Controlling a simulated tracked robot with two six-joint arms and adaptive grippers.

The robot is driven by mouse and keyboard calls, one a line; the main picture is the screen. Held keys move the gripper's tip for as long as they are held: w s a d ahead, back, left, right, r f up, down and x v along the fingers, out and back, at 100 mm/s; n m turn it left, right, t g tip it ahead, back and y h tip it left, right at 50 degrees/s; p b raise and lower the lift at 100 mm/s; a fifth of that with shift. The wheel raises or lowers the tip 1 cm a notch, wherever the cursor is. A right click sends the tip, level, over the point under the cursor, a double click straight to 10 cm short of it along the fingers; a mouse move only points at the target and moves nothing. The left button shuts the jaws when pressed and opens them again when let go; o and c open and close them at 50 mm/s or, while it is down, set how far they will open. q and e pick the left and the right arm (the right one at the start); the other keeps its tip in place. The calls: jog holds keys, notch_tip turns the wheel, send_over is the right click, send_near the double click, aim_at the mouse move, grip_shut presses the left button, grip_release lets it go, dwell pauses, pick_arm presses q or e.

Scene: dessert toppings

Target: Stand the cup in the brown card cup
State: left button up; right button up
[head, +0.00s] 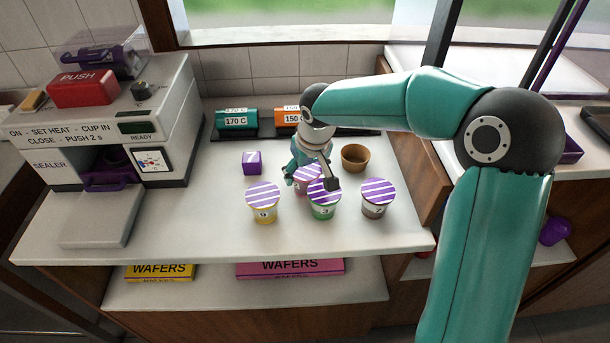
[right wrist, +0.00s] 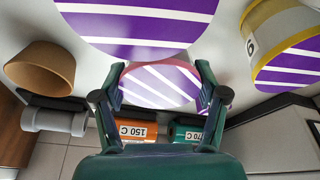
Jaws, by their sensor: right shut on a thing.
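A pink cup (head: 302,187) with a purple-and-white striped lid is partly hidden behind the green cup and my right gripper (head: 312,172). In the right wrist view the gripper's two fingers (right wrist: 158,92) are shut on either side of the pink cup (right wrist: 160,84), near its rim. I cannot tell whether the cup is clear of the counter. The brown card cup (head: 354,159) stands open and upright to the right of the gripper. It also shows at the left of the right wrist view (right wrist: 40,68). My left gripper is not in view.
Striped-lid cups stand close in front: yellow (head: 263,207), green (head: 323,211) and brownish (head: 374,210). A purple cube (head: 252,162) lies to the left. The counter's front is clear.

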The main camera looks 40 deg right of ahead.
jog(key=shift+r, duration=0.1)
notch_tip(320, 180, up, 19)
jog(key=p, duration=0.2)
jog(key=d+r+m+h, duration=0.1)
jog(key=d+r+m, duration=0.3)
jog(key=d+m, duration=0.2)
jog(key=m+g+h+b, duration=0.1)
jog(key=m+b, duration=0.2)
send_over(356, 146)
jog(key=s+a, duration=0.3)
notch_tip(356, 146, down, 17)
jog(key=shift+a+x, duration=0.15)
jog(key=shift+x, duration=1.15)
jog(key=shift+a+x, duration=0.2)
jog(key=shift+x, duration=1.1)
jog(key=shift+s+f, duration=0.15)
jog(key=shift+s, duration=0.05)
jog(key=shift+f+b, duration=0.3)
jog(key=shift+b, duration=0.15)
jog(key=o, duration=1.4)
jog(key=shift+c, duration=0.2)
